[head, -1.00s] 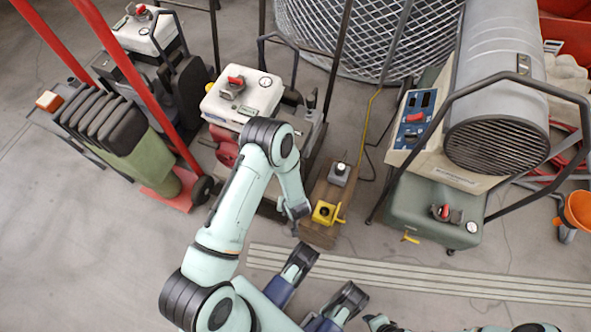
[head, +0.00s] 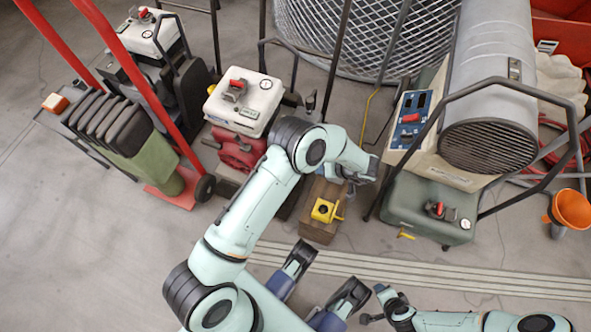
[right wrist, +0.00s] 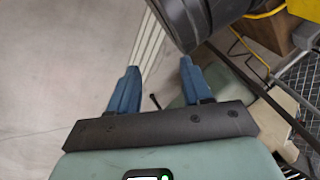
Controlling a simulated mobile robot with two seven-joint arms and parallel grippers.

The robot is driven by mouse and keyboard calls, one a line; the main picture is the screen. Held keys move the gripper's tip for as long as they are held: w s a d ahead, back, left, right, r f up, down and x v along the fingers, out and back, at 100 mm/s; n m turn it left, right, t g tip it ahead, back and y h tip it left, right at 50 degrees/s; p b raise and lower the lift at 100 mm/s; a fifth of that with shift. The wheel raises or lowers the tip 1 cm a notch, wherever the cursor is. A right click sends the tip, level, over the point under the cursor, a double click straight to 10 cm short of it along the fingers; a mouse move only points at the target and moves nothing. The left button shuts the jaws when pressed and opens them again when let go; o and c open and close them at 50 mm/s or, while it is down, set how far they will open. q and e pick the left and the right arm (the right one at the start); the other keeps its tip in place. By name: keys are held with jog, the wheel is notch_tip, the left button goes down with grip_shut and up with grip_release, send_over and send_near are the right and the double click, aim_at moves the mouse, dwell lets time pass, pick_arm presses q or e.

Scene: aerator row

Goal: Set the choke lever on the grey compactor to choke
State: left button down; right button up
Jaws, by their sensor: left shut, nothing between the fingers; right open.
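A dark grey machine (head: 187,88) with a white tank (head: 148,32) and red cap stands at the back left of the head view; it may be the grey compactor. Another machine with a white tank (head: 258,98) and red engine (head: 237,150) is nearer the middle. I cannot make out a labelled choke lever on either. My left gripper (head: 371,171) is shut and empty, beside the heater and above the wooden block's right side. My right gripper (head: 371,305) is low, near the floor stripes; the right wrist view shows its blue fingers (right wrist: 157,82) apart and empty.
A yellow box (head: 324,210) with a yellow lever sits on a wooden block (head: 317,232). The heater (head: 490,140) with a grey-green tank (head: 412,210) and tubular frame stands at right. Red hand-truck rails (head: 130,75) rise at left. The front-left floor is clear.

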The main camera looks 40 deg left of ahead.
pick_arm(q)
jog(key=shift+f, duration=0.1)
jog(key=s+a+f+b, duration=0.2)
jog(key=s+a+f, duration=0.1)
jog(key=a+f, duration=0.4)
jog(key=shift+s+a+f+b, duration=0.15)
jog(key=shift+a+f+b, duration=0.25)
jog(key=shift+a, duration=0.6)
pick_arm(e)
jog(key=shift+g, duration=0.6)
jog(key=shift+s+d+f, duration=0.2)
jog(key=shift+s+f, duration=0.3)
jog(key=shift+f, duration=0.25)
jog(key=shift+s+d+f, duration=0.2)
jog(key=shift+s+f, duration=0.25)
jog(key=shift+f, duration=0.3)
jog(key=shift+s+d+f, duration=0.2)
jog(key=shift+s+f, duration=0.3)
jog(key=shift+f, duration=0.25)
jog(key=shift+r, duration=0.1)
